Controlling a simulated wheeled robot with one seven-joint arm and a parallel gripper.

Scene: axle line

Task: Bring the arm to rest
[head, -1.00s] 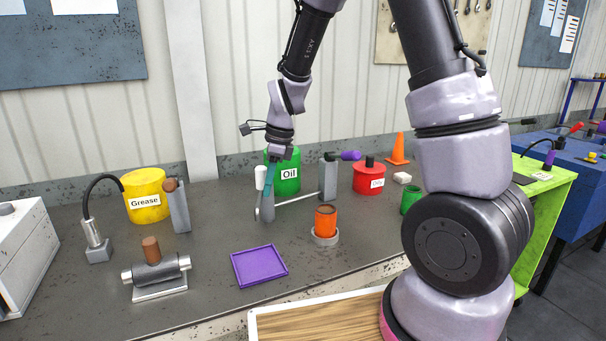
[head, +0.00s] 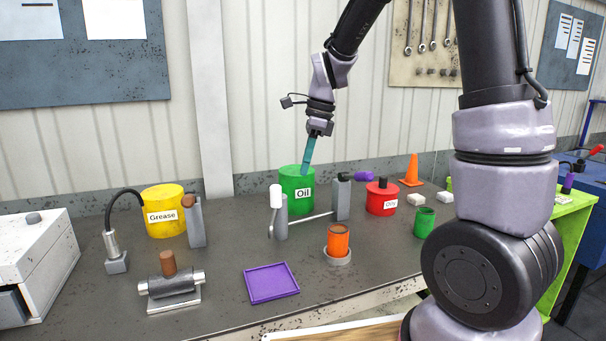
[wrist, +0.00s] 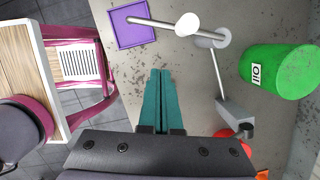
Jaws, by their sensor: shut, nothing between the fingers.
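My gripper (head: 305,170) hangs from my raised arm above the back of the workbench, in front of the green Oil drum (head: 297,187). Its teal fingers are together with nothing between them. In the wrist view the closed fingers (wrist: 161,74) point over the bench and its front edge. The fingertips are in the air, apart from the things on the bench.
A grey stand with a white knob (head: 277,196) and a rod is below the gripper. An orange cup (head: 338,241), purple tray (head: 271,282), yellow Grease drum (head: 165,213), brown-topped shaft fixture (head: 171,284), red can (head: 381,199) and orange cone (head: 412,168) stand around.

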